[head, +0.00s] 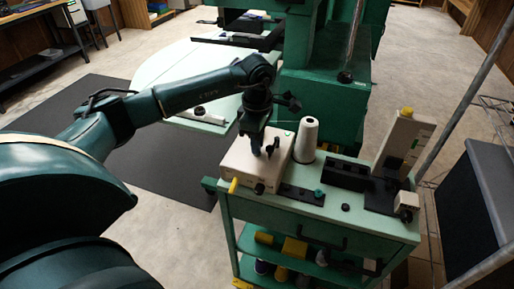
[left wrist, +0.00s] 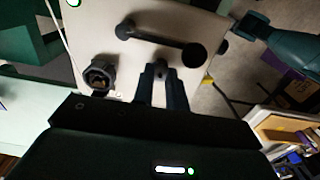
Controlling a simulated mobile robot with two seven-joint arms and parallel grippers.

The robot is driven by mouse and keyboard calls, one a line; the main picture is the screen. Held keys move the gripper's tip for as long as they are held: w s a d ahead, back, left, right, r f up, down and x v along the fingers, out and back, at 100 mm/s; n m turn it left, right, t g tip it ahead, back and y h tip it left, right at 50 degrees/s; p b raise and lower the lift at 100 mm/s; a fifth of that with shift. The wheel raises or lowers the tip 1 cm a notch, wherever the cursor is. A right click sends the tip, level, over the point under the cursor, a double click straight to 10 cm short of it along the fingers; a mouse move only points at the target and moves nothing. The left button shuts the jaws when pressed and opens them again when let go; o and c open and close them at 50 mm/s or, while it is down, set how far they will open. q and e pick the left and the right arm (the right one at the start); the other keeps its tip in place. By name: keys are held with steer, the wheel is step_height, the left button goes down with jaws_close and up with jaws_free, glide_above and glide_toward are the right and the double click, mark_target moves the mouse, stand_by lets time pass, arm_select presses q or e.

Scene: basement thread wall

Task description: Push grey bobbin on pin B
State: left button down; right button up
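My left gripper (head: 262,146) is over the top of a beige box (head: 238,163) on a green cart. In the left wrist view the gripper's dark fingers (left wrist: 162,84) sit close together in front of the beige box face (left wrist: 190,20). I cannot tell whether they are shut or hold anything. A dark bar with a round black knob (left wrist: 195,55) crosses just beyond the fingertips. A dark grey, ring-like piece (left wrist: 100,74) stands to their left on the box. I cannot tell whether it is the grey bobbin. No pin is readable as B. My right gripper is out of view.
A white thread cone (head: 307,138) stands right of the box. A dark strip with small knobs (head: 302,194), a black tray (head: 347,176) and an upright beige unit (head: 400,140) share the cart top (head: 325,212). Green machinery (head: 318,100) stands behind. A pale table (head: 165,68) lies at the left.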

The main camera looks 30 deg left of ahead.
arm_select(q)
steer(key=shift+r, duration=0.15)
steer(key=shift+r+p, duration=1.15)
steer(key=shift+r, duration=0.45)
stand_by(0.3)
